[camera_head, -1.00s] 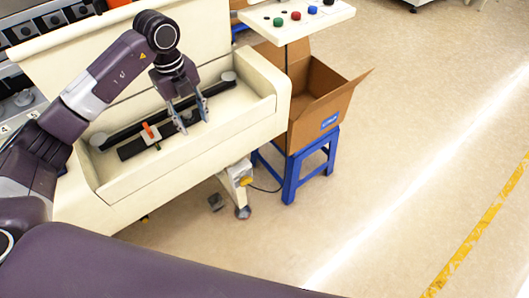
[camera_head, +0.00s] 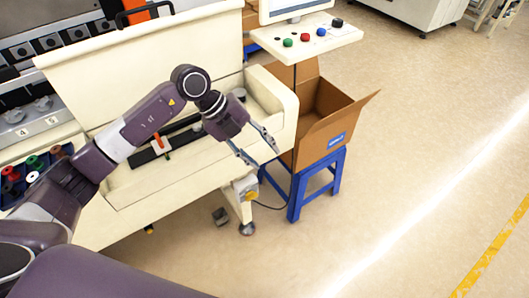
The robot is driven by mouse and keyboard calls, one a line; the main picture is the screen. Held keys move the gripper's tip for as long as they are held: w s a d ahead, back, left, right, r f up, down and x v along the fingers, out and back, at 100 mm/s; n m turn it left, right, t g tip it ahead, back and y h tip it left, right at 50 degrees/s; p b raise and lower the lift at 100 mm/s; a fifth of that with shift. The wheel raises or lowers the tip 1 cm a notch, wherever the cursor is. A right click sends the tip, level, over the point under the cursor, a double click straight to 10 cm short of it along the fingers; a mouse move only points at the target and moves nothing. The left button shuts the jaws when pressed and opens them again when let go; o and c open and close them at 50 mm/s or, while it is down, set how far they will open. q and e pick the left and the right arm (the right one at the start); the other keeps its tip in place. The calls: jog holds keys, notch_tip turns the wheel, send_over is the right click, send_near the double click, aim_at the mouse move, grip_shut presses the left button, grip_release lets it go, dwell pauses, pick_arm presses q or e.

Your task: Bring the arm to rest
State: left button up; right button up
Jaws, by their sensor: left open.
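My left arm (camera_head: 130,130) comes in from the left and reaches across the cream machine. My left gripper (camera_head: 264,155) is open, with nothing between its two fingers. It hangs over the right part of the machine's front edge, left of the cardboard box. A small orange piece (camera_head: 157,140) stands on a black bar inside the machine's trough, left of the gripper and apart from it. My right gripper does not show.
An open cardboard box (camera_head: 325,135) sits on a blue stool (camera_head: 325,188). A panel with coloured buttons (camera_head: 308,42) stands above it. Small coloured parts (camera_head: 30,166) lie at the far left. The cream machine (camera_head: 185,182) fills the middle; the floor (camera_head: 420,150) to the right is clear.

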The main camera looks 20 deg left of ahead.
pick_arm(q)
jog(key=shift+d+r, duration=0.15)
jog(key=shift+d, duration=0.3)
